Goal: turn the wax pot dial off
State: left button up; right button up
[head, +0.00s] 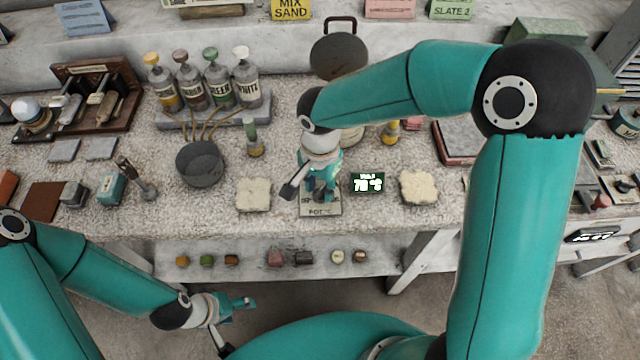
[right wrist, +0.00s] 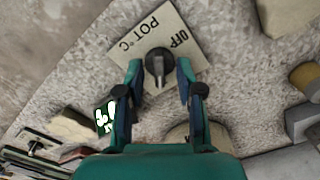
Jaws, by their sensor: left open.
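The dial (right wrist: 158,64) is a dark round knob with a pale grip bar, on a pale plate (right wrist: 133,40) lettered "POT °C" and "OFF". The bar lies along the picture's vertical, away from "OFF". My right gripper (right wrist: 159,66) is open, with one finger on each side of the dial and gaps between. In the head view my right gripper (head: 317,190) points down over the plate (head: 322,209) and hides the dial. A green display (head: 368,183) beside it seems to read 78 °C. My left gripper (head: 236,322) is open and empty, low in front of the bench.
Pale rough slabs (head: 254,194) (head: 418,188) lie on either side of the plate. A lower shelf (head: 300,262) holds small coloured pieces. My right arm covers much of the right side.

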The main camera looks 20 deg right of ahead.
grip_shut()
